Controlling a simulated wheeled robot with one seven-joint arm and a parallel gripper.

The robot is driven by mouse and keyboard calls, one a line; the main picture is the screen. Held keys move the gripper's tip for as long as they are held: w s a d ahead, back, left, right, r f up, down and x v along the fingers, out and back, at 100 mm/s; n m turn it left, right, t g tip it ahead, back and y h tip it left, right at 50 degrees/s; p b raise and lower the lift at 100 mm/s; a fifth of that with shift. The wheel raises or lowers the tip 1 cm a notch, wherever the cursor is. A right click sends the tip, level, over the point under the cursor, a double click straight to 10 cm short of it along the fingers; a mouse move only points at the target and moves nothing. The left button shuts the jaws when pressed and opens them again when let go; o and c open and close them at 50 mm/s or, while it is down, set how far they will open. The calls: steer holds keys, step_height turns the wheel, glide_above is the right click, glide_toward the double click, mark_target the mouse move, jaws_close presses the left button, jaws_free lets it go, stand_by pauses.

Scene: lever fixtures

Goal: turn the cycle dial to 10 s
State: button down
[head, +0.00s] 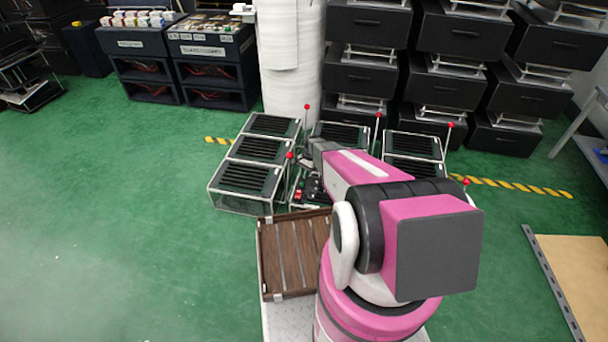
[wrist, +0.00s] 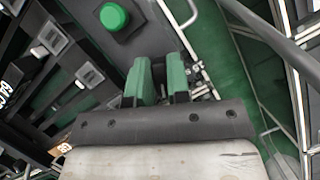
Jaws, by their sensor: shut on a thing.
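My gripper (wrist: 160,78) has its two green-padded fingers close together on a small dark part, taken as the cycle dial, on a dark panel. The fingers cover nearly all of it, and no pointer or 10 s mark can be read. A round green button (wrist: 114,17) sits on the same panel, up and left of the fingers and apart from them. In the head view my pink arm reaches over the fixtures and hides most of the gripper and the dial.
Slatted dark fixtures (head: 248,175) with red-tipped levers stand around my arm. A red-ball lever (head: 290,156) is close on its left. A brown slatted tray (head: 292,256) lies nearer me. Black drawer units (head: 370,45) line the back. Green floor is free at left.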

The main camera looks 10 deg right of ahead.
steer(key=n, duration=0.2)
steer(key=n+g+h, duration=0.1)
steer(key=n, duration=0.1)
steer(key=shift+n+h, duration=0.3)
steer(key=shift+n, duration=0.1)
stand_by(0.5)
steer(key=c, duration=1.1)
jaws_free()
steer(key=shift+d+r, duration=0.1)
steer(key=v, duration=1)
steer(key=shift+w+r, duration=0.15)
steer(key=shift+r, duration=0.1)
